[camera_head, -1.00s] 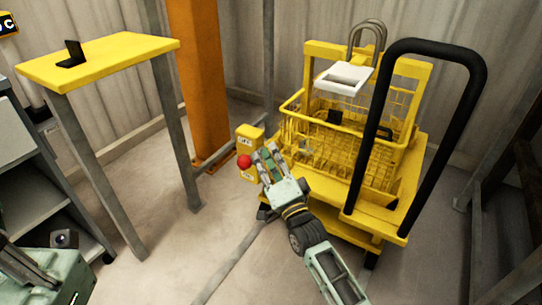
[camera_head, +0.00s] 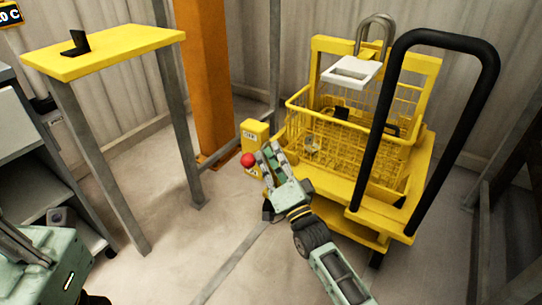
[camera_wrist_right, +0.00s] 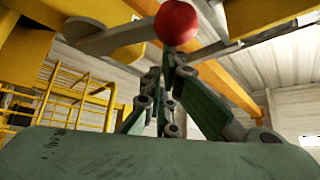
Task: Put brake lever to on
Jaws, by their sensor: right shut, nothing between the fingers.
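The brake lever's red ball knob (camera_head: 248,160) sits at the left side of a yellow post box (camera_head: 256,136) with small labels, beside the yellow trolley. My right gripper (camera_head: 267,149) is shut and empty. Its fingertips are just right of the knob in the head view. In the right wrist view the red knob (camera_wrist_right: 176,22) shows just beyond the fingertips (camera_wrist_right: 170,62). I cannot tell whether they touch. The lever's arm is mostly hidden in the head view, and its label position cannot be read. My left gripper is not in view.
A yellow trolley (camera_head: 376,225) with a black handle (camera_head: 492,75) carries a yellow wire basket (camera_head: 290,104) to the right. A yellow-topped stand (camera_head: 125,45) is at the left, with an orange column (camera_head: 205,80) behind. Floor (camera_head: 165,225) is clear between.

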